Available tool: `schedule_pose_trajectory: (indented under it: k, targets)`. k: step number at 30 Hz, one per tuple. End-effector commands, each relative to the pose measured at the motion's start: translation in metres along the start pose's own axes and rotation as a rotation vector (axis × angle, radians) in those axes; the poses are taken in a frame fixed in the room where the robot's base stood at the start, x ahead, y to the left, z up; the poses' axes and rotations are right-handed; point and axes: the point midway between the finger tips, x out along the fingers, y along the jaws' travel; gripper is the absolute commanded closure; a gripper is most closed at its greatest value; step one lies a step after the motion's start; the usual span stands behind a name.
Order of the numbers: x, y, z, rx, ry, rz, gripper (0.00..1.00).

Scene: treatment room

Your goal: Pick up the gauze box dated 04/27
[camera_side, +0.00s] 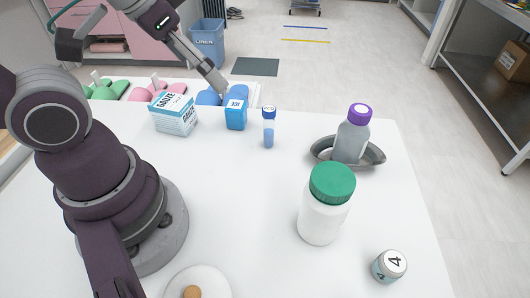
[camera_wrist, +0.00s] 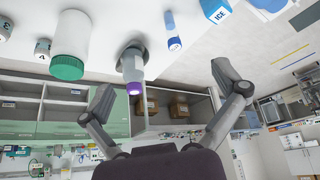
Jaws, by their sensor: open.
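A white and blue gauze box (camera_side: 174,114) stands on the white table in the side view, left of a small blue box. Its date is too small to read. My gripper (camera_side: 220,88) is raised at the far side of the table, to the right of the gauze box and apart from it. In the wrist view my gripper (camera_wrist: 163,82) has its two fingers spread wide with nothing held between them. The gauze box does not show in the wrist view.
Near the gauze box are the blue ICE box (camera_side: 236,115) and a capped tube (camera_side: 268,128). A purple-capped bottle (camera_side: 351,136) stands in a grey dish (camera_side: 376,156). A green-lidded jar (camera_side: 323,212) and a numbered can (camera_side: 389,266) are nearer. The table's middle is clear.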

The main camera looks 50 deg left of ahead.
Motion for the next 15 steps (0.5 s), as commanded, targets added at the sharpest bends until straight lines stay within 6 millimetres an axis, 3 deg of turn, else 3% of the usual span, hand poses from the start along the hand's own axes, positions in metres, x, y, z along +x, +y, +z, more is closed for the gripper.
schedule_pose_trajectory:
  k: [4, 8, 12, 15]
  targets:
    - [0.007, -0.022, -0.011, 0.126, -0.079, -0.03, 0.04]
    - [0.028, -0.08, -0.02, 0.399, -0.241, -0.023, 0.04]
    - [0.054, -0.148, -0.002, 0.684, -0.382, 0.081, 0.04]
    - [0.066, -0.182, 0.019, 0.828, -0.431, 0.165, 0.04]
